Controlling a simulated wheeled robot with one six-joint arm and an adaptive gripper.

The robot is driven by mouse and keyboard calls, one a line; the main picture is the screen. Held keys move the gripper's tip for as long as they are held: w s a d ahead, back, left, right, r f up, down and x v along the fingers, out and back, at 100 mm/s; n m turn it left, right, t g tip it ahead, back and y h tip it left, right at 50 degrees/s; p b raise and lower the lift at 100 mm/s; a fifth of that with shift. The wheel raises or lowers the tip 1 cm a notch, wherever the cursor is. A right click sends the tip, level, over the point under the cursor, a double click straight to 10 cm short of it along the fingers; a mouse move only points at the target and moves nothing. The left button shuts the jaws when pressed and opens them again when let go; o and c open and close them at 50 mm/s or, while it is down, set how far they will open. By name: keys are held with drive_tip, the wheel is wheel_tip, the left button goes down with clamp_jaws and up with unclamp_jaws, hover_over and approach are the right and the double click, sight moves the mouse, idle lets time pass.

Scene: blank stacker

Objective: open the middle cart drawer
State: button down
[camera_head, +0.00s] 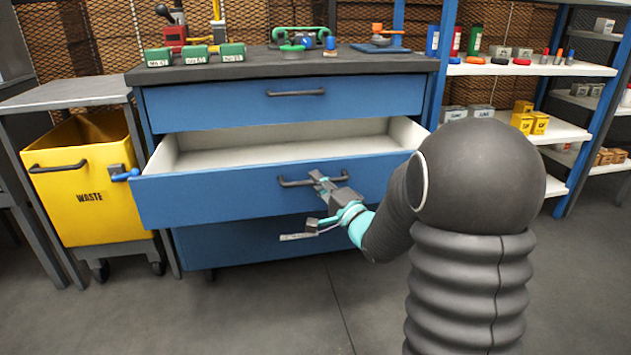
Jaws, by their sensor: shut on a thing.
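The blue cart (290,106) stands ahead with a dark worktop. Its middle drawer (215,196) is pulled out, and the pale, empty-looking inside (280,145) shows. The dark bar handle (296,183) is on that drawer's front. My gripper (322,181) is at the handle's right part and is shut on it. The top drawer (390,99) is closed, with its own dark handle (296,92). The bottom drawer (225,243) looks closed; its handle is not clearly visible, and my gripper and arm cover part of its front.
A yellow waste bin (85,185) stands close to the open drawer's left end. Green boxes (195,54) and tools lie on the worktop (255,68). Shelves (535,70) with small goods stand at the right. The floor (270,310) before the cart is clear.

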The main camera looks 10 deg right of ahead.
drive_tip(key=shift+s+d, duration=0.15)
drive_tip(key=shift+s, duration=0.35)
drive_tip(key=c, duration=1.2)
unclamp_jaws()
drive_tip(key=v, duration=1.2)
drive_tip(key=shift+a, duration=0.2)
